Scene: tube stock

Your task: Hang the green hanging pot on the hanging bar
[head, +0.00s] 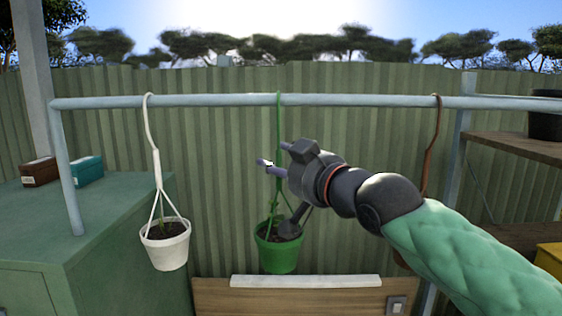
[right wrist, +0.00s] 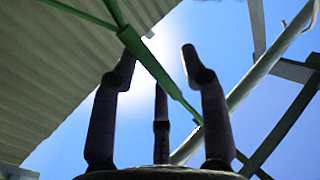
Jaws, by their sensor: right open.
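The green hanging pot (head: 279,258) hangs upright with a small plant in it. Its green hanger (head: 278,125) rises to a hook that sits over the pale hanging bar (head: 350,100). My right gripper (head: 272,155) is open at the hanger, below the bar. In the right wrist view the green hanger (right wrist: 150,62) crosses diagonally between the spread fingers of the right gripper (right wrist: 160,62), and the bar (right wrist: 255,75) runs behind. I cannot tell whether a finger touches the hanger. My forearm and gripper hide part of the pot's straps. My left gripper is not in view.
A white pot (head: 164,247) hangs on the bar to the left. A brown hanger (head: 436,130) hangs to the right, its lower part behind my arm. A green cabinet (head: 110,235) with two small boxes stands left, wooden shelves (head: 515,146) right. A corrugated fence is behind.

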